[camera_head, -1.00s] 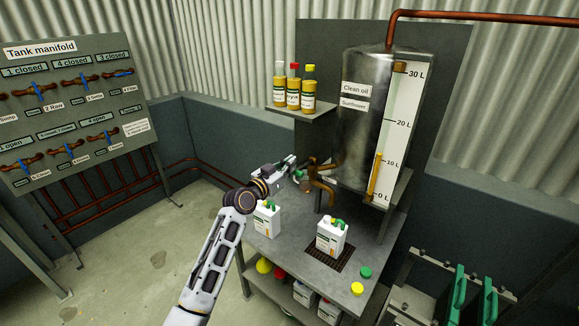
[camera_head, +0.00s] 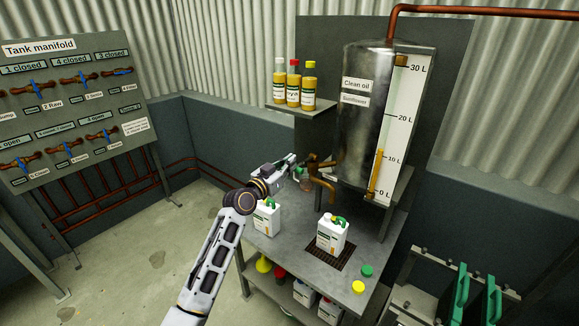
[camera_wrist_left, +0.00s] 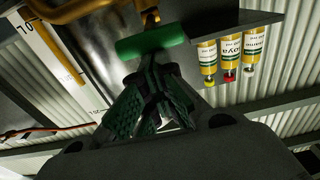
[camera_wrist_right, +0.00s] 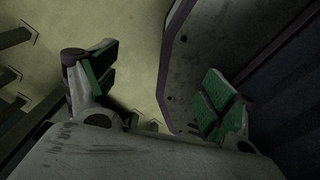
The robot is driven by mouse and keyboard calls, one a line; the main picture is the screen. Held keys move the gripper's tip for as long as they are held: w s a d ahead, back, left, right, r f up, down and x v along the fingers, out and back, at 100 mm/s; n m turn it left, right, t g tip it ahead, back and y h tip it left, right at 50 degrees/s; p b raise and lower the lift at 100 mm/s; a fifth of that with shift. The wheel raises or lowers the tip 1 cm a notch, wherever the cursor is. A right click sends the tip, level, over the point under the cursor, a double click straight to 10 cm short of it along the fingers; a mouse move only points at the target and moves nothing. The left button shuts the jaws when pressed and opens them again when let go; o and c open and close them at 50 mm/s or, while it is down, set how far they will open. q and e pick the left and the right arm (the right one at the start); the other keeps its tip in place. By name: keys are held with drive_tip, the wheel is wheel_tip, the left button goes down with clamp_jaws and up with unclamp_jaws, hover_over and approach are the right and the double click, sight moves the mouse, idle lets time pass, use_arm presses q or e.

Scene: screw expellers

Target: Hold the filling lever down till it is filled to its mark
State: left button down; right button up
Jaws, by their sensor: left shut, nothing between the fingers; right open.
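The tank (camera_head: 360,120) labelled Clean oil, Sunflower has a sight gauge (camera_head: 377,172) with its yellow column a little above 10 L. Its brass spout (camera_head: 322,186) hangs over a white jug (camera_head: 330,235) on the grate. The jug's fill level and mark are too small to read. The green lever handle (camera_head: 301,173) is beside the spout; it shows large in the left wrist view (camera_wrist_left: 150,42). My left gripper (camera_head: 291,159) is shut and empty, its fingertips close at the handle; contact is unclear. My right gripper (camera_wrist_right: 155,88) is open and empty in its wrist view.
A second white jug (camera_head: 266,218) stands on the bench (camera_head: 288,250), left of the grate. Green and yellow caps (camera_head: 362,279) lie at the front right. Bottles (camera_head: 294,90) stand on a shelf above. Green plates (camera_head: 474,298) stand in a rack at lower right.

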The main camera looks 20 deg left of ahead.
drive_tip(key=shift+w+a+f+b, duration=0.65)
drive_tip(key=shift+w+f+b, duration=0.4)
drive_tip(key=shift+w+b, duration=2.15)
drive_tip(key=shift+w+a+f+b, duration=0.65)
drive_tip(key=shift+w+f+b, duration=0.4)
drive_tip(key=shift+w+b, duration=2.1)
use_arm(q)
wheel_tip(320, 180, down, 7)
drive_tip(key=t+h+b, duration=0.1)
drive_tip(key=t+b, duration=0.2)
drive_tip(key=b, duration=0.3)
drive_tip(key=shift+s, duration=0.35)
use_arm(e)
drive_tip(key=w+a+r, duration=0.5)
drive_tip(key=w+r, duration=0.4)
drive_tip(key=r, duration=0.2)
drive_tip(key=shift+w+a+t+y, duration=0.15)
drive_tip(key=shift+a+t+y, duration=0.15)
drive_tip(key=shift+t+y, duration=0.1)
